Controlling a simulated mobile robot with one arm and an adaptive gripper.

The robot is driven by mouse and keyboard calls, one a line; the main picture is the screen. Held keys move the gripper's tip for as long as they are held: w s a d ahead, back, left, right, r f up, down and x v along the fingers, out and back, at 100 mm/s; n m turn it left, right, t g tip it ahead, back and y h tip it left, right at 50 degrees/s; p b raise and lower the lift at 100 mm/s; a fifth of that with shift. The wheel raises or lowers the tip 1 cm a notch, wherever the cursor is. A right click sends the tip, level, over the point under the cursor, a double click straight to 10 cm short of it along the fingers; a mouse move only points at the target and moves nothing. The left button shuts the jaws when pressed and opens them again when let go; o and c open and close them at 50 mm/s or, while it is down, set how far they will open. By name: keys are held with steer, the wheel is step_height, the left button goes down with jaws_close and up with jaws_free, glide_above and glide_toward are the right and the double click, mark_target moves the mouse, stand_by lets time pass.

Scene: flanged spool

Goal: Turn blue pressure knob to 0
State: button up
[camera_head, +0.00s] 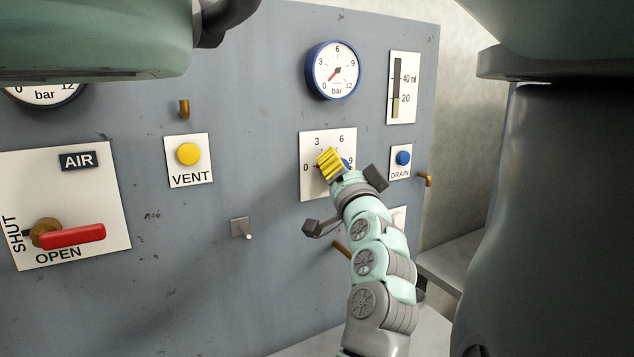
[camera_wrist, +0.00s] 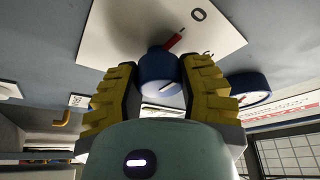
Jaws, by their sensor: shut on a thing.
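The blue pressure knob (camera_wrist: 159,66) sits on a white dial plate (camera_wrist: 112,30). In the wrist view it is between the two yellow fingers of my gripper (camera_wrist: 161,74), which is shut on it. A red pointer (camera_wrist: 174,41) at the knob is directed roughly towards the printed 0, just short of or beside it; I cannot tell the exact alignment. In the head view my gripper (camera_head: 331,162) covers most of the knob, leaving only a sliver of blue (camera_head: 346,162). The plate (camera_head: 314,145) shows 0, 3, 6 and 9.
The blue-rimmed bar gauge (camera_head: 334,70) above has its needle near 0. A blue DRAIN button (camera_head: 403,158) and brown peg (camera_head: 425,180) are close on the right. The yellow VENT button (camera_head: 188,154), a grey bracket (camera_head: 240,228) and the red AIR handle (camera_head: 72,237) are left.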

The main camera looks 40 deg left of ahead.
steer(key=shift+f, duration=0.1)
steer(key=o, duration=1.2)
steer(key=shift+d, duration=0.1)
steer(key=v, duration=0.7)
steer(key=shift+d, duration=0.15)
